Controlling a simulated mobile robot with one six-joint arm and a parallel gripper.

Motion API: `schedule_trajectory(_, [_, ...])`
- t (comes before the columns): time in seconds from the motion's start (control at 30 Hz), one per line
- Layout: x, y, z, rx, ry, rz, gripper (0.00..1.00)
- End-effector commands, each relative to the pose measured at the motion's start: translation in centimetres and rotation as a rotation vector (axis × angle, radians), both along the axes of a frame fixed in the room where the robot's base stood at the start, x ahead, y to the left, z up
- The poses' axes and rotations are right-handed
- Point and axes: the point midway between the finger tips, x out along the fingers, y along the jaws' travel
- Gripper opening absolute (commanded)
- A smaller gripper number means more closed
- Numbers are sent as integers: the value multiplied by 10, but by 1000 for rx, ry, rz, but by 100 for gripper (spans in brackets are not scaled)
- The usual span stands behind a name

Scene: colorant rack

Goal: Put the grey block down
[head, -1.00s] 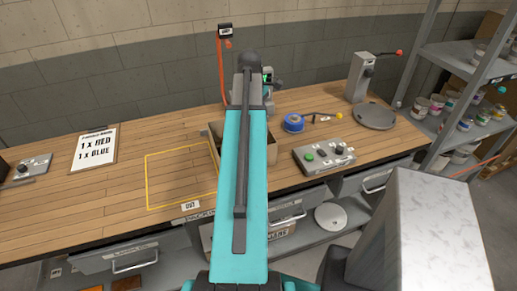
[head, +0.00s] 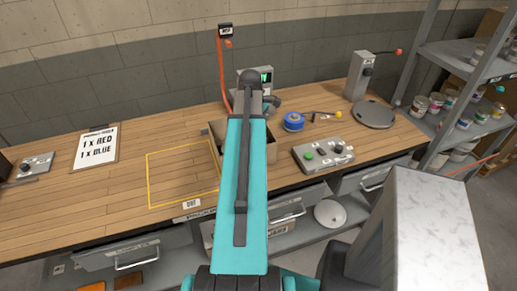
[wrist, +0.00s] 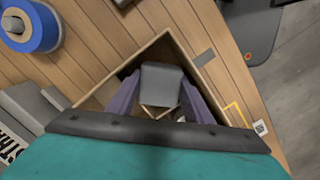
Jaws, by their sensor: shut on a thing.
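The grey block (wrist: 161,84) shows in the wrist view between the two fingers of my gripper (wrist: 158,94), which is shut on it. The block is over the open cardboard box (wrist: 102,93), whose walls surround it in that view. I cannot tell whether it touches the box floor. In the head view the box (head: 263,153) stands on the workbench, partly covered by my arm. My gripper and the block are hidden behind my arm there.
A blue tape roll (head: 293,121) and a grey button panel (head: 323,154) lie right of the box. A yellow outlined area (head: 182,174) of bare bench lies left. A device with a green display (head: 266,78) stands behind. A clipboard (head: 97,147) lies far left.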

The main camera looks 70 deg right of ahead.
Motion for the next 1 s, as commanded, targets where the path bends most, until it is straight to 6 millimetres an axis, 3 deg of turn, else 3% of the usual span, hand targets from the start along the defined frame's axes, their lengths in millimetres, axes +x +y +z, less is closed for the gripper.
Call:
schedule_trajectory(0.6, [0, 0, -40, 0, 0, -1, 25])
schedule_trajectory(1.0, [-1, 0, -43, 0, 0, -1, 25])
